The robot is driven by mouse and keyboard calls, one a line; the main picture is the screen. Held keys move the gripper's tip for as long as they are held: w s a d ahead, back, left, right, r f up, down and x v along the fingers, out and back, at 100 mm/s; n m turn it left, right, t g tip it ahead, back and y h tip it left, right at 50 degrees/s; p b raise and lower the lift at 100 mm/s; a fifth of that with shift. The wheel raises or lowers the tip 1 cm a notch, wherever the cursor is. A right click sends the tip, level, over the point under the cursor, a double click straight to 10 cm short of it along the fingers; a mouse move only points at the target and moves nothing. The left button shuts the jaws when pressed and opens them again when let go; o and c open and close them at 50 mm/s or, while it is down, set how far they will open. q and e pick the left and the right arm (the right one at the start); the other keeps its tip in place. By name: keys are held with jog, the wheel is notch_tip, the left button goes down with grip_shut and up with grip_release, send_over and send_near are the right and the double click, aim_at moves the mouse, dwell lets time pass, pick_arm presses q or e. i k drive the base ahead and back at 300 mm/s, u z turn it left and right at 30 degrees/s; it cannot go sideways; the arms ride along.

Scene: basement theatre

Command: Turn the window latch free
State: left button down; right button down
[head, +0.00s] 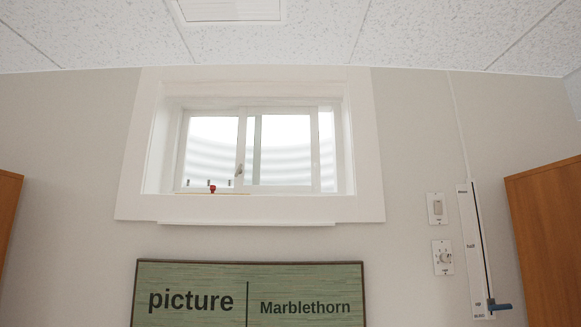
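The window (283,150) is high on the wall, set deep in a white frame, with a sliding pane on the left. A small grey latch (239,171) is on the upright bar between the panes, near its lower end. It looks tilted, but it is too small to tell its exact setting. Neither of my grippers is in the head view.
Below hangs a green sign (248,294). Right are a switch (437,208), a dial (444,258), a slider panel (477,250) with blue handle and a wooden cabinet (548,240).

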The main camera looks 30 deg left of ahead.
aim_at(238, 171)
jog(key=z, duration=0.9)
jog(key=i, duration=0.8)
jog(key=u, duration=1.8)
